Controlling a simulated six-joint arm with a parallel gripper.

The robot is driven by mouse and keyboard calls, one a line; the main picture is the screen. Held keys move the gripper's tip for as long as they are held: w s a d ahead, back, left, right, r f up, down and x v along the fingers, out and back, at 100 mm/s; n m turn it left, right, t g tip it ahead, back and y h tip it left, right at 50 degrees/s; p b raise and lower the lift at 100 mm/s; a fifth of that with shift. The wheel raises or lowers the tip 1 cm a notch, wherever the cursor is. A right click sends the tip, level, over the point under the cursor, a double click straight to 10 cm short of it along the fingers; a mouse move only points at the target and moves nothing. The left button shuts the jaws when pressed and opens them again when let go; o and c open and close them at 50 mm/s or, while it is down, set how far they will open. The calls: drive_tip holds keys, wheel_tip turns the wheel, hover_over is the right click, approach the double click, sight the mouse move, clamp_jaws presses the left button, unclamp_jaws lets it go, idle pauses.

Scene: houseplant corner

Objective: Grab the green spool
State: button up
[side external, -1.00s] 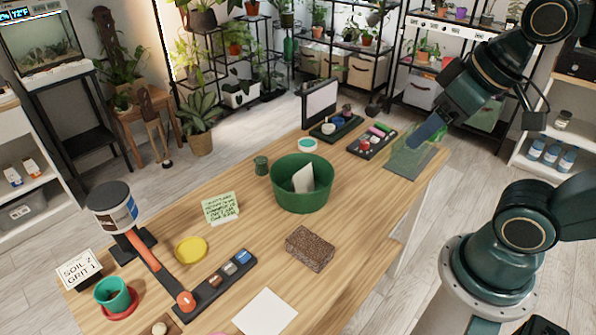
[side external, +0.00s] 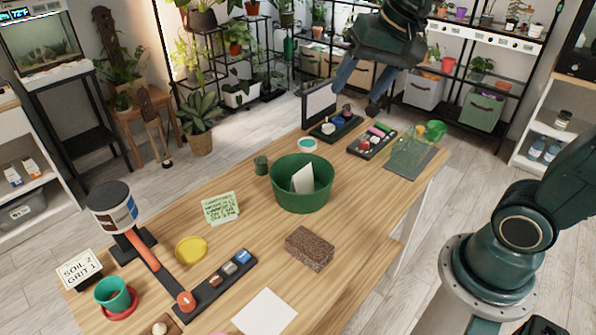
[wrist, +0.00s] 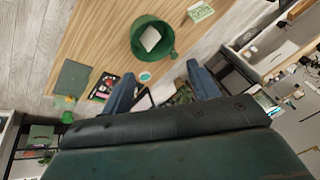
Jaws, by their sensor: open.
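A small dark green cylinder (side external: 261,165), which looks like the green spool, stands on the table just left of a big green tub (side external: 302,196). It is too small to make out its detail. In the wrist view it seems to be the small green shape (wrist: 174,54) at the edge of the tub. My gripper (side external: 364,92) is open and empty, high above the table's back end, with its blue-grey fingers pointing down. It is up and to the right of the spool, well apart from it. Both fingers also show in the wrist view (wrist: 160,78).
The tub holds a white card. Behind it are a teal-and-white round dish (side external: 307,145), a dark tray (side external: 336,128), another tray with coloured pieces (side external: 366,148) and a clear green box (side external: 408,153). A brown block (side external: 310,249) lies in front. Wood between is clear.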

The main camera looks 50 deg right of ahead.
drive_tip(key=w+d+f+m, duration=0.15)
drive_tip(key=w+m, duration=0.35)
drive_tip(key=w, duration=0.5)
drive_tip(key=m+g+y, duration=0.2)
drive_tip(key=m+y, duration=0.1)
drive_tip(key=m, duration=1.1)
hover_over(262, 160)
drive_tip(key=s+d, duration=0.3)
drive_tip(key=d, duration=0.1)
wheel_tip(262, 160, down, 21)
drive_tip(key=shift+x, duration=4.25)
drive_tip(key=shift+f, duration=0.15)
drive_tip(key=shift+x, duration=2.45)
drive_tip(key=shift+d, duration=0.1)
drive_tip(key=c, duration=1)
